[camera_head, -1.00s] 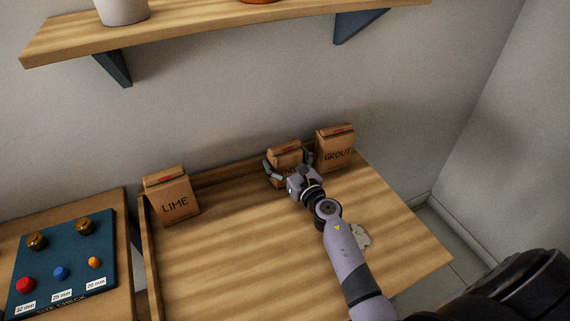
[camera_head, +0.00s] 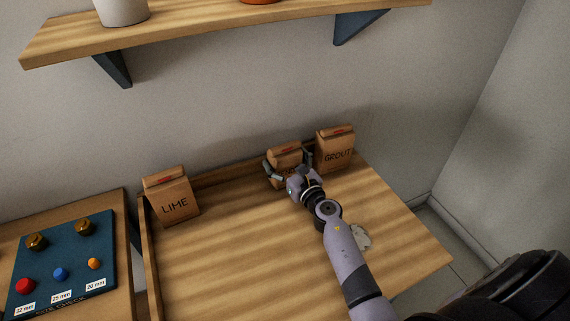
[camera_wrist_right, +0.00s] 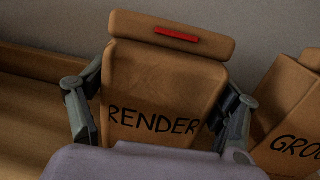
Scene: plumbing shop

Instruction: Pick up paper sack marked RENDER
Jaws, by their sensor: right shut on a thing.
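The brown paper sack marked RENDER (camera_wrist_right: 158,85) fills the middle of the right wrist view, upright, with a red strip on its folded top. In the head view the same sack (camera_head: 286,153) stands at the back of the wooden bench, its label mostly hidden by my gripper. My right gripper (camera_head: 288,166) has a finger on each side of the sack and is shut on it. Its fingers also show at both sides of the sack in the right wrist view (camera_wrist_right: 158,122). I cannot tell whether the sack is clear of the bench. My left gripper is not in view.
A GROUT sack (camera_head: 336,150) stands close on the right, and a LIME sack (camera_head: 173,196) stands at the left. The bench (camera_head: 235,255) has a low back rim and a clear middle. A pale patch (camera_head: 360,238) lies by my forearm. A shelf (camera_head: 230,30) hangs above.

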